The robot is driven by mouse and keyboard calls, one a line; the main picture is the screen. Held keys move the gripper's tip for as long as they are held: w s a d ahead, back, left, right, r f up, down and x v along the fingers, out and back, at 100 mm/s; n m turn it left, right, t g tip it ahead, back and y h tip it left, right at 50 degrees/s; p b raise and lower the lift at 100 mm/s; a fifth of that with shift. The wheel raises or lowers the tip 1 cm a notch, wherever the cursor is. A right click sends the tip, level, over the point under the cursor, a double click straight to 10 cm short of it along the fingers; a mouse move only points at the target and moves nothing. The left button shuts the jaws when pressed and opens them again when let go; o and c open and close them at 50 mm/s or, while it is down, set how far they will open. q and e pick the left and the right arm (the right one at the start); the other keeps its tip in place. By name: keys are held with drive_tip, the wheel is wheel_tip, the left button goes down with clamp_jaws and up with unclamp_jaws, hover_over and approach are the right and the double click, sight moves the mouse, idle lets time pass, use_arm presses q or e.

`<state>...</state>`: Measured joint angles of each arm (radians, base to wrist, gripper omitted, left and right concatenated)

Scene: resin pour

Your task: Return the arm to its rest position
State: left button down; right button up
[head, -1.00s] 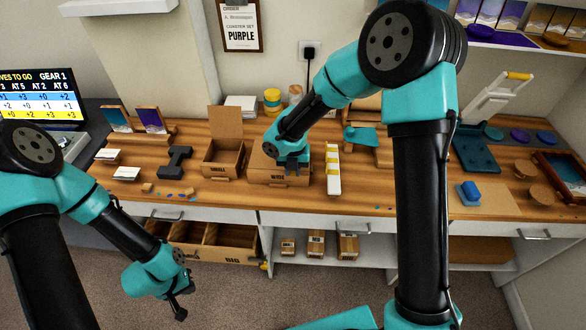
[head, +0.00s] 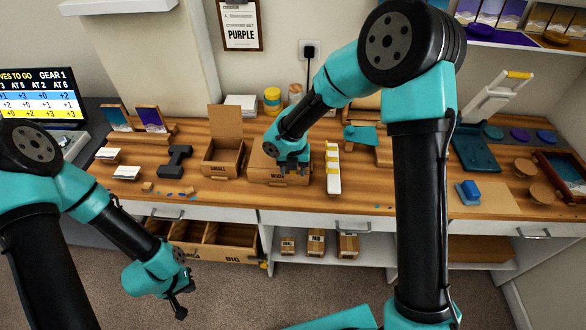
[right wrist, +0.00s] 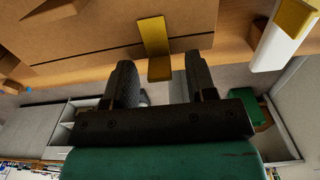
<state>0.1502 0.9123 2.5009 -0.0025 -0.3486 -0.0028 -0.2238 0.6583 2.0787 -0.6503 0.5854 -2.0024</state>
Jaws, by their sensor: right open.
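My right gripper (head: 291,170) is at the front of a closed cardboard box (head: 262,173) on the wooden bench. In the right wrist view its two dark fingers (right wrist: 160,84) stand apart with nothing held between them. The box (right wrist: 105,35) fills the upper part of that view, and a yellow strip (right wrist: 154,36) crosses its edge. My left gripper (head: 185,298) hangs low at the left, in front of the drawers and clear of the bench. Its fingers are too small to tell whether they are apart.
A white-and-yellow bar (head: 333,168) lies just right of the box. An open carton (head: 222,160) stands to its left, with a dark grey tool (head: 175,160) beyond. Small boxes (head: 316,243) sit on a lower shelf.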

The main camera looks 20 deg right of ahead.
drive_tip(key=shift+r, duration=0.1)
drive_tip(key=shift+r, duration=3.95)
